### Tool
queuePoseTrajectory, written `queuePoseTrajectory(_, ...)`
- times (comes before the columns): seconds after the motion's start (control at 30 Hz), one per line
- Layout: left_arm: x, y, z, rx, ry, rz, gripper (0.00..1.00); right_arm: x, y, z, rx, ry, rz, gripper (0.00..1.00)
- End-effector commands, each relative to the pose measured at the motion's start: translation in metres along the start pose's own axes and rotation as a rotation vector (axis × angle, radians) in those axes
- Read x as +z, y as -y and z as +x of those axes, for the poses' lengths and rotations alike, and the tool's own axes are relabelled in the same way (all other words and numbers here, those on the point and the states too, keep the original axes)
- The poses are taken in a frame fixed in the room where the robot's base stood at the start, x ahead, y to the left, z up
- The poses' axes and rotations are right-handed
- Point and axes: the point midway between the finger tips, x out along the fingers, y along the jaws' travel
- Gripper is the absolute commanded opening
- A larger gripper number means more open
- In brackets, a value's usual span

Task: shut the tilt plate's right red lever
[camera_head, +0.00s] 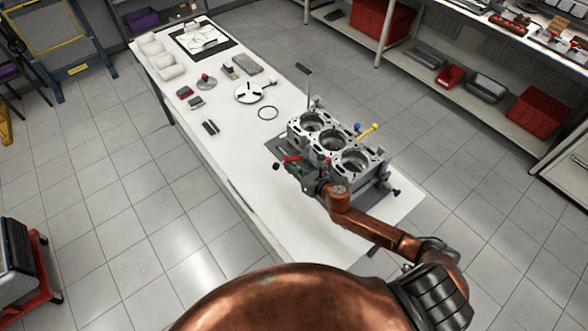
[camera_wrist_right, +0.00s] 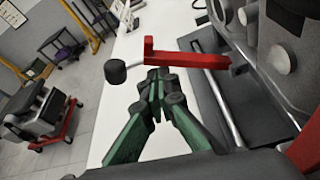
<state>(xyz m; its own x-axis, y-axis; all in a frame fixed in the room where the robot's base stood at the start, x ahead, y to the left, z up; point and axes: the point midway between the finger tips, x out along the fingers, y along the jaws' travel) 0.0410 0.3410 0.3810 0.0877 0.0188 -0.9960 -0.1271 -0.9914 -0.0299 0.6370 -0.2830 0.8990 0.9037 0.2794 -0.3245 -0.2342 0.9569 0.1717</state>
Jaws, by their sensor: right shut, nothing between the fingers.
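The engine block (camera_head: 335,140), with three open bores, stands on a dark tilt plate (camera_head: 278,146) at the table's near end. A red lever (camera_head: 291,158) sticks out at the block's left side. In the right wrist view this lever (camera_wrist_right: 190,60) is a red bar with an upright end, and a black knob (camera_wrist_right: 115,70) sits beside it. My right gripper (camera_wrist_right: 156,92) is shut and empty, its green fingertips just below the lever; I cannot tell if they touch. Another red part (camera_wrist_right: 307,150) is cut off at the lower right. My left gripper is not in view.
A yellow-handled part (camera_head: 369,131) sticks out at the block's right. The table's left edge is clear.

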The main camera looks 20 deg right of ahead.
Motion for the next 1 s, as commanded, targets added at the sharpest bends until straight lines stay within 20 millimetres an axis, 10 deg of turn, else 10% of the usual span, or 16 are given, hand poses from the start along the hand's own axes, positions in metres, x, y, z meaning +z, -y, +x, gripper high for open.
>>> queuePoseTrajectory(1.0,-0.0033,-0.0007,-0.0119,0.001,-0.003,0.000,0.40,0.0136,0.0059,-0.0069,-0.001,-0.001,0.000,0.00)
